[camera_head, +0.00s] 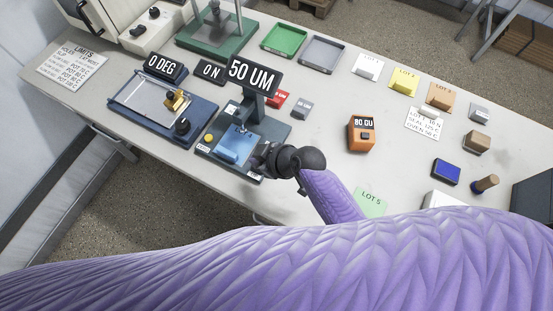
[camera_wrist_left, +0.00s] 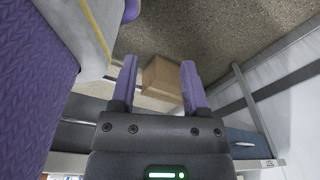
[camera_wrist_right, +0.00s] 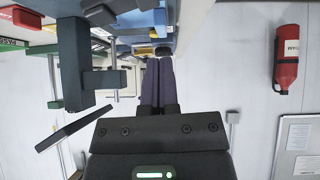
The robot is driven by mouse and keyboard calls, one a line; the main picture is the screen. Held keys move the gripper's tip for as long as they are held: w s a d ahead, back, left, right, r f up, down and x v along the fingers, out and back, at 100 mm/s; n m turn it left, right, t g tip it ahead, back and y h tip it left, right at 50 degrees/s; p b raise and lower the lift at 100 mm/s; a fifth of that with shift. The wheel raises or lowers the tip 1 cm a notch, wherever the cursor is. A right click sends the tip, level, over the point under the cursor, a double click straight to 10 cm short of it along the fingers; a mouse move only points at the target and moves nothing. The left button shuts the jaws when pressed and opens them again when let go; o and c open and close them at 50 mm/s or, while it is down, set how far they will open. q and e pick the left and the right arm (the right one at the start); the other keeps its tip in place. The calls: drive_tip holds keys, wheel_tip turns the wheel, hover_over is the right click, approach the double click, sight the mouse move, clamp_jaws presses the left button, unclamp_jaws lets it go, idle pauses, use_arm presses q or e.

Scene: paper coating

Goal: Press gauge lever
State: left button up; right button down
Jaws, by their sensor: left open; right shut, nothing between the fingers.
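The gauge (camera_head: 255,107) is a dark grey-blue stand with a sign reading 50 UM. A light blue plate (camera_head: 239,137) lies on its base, with a small blue block (camera_head: 228,156) at the front. I cannot tell for sure which part is the lever. My right gripper (camera_head: 258,160) is shut and empty at the base's front right corner; contact cannot be told. In the right wrist view its closed fingers (camera_wrist_right: 158,82) point toward blue parts and the gauge's dark post (camera_wrist_right: 73,65). My left gripper (camera_wrist_left: 160,85) is open and empty, seen only in its wrist view.
Left of the gauge is a blue station (camera_head: 165,103) with a 0 DEG sign. An orange 80 GU meter (camera_head: 361,134) stands to the right. Green (camera_head: 284,40) and grey (camera_head: 323,53) trays lie behind. The table between meter and gauge is clear. A cardboard box (camera_wrist_left: 162,77) lies below my left gripper.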

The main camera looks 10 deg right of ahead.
use_arm(q)
drive_tip(key=r+p, duration=0.1)
drive_tip(key=r, duration=0.1)
drive_tip(key=d+r+p, duration=0.1)
drive_tip(key=r, duration=0.1)
drive_tip(key=shift+d, duration=0.1)
use_arm(e)
drive_tip(key=s+a+v, duration=0.1)
drive_tip(key=v, duration=0.9)
drive_tip(key=shift+s+d+r, duration=0.15)
drive_tip(key=shift+r, duration=0.05)
use_arm(q)
drive_tip(key=shift+s, duration=0.1)
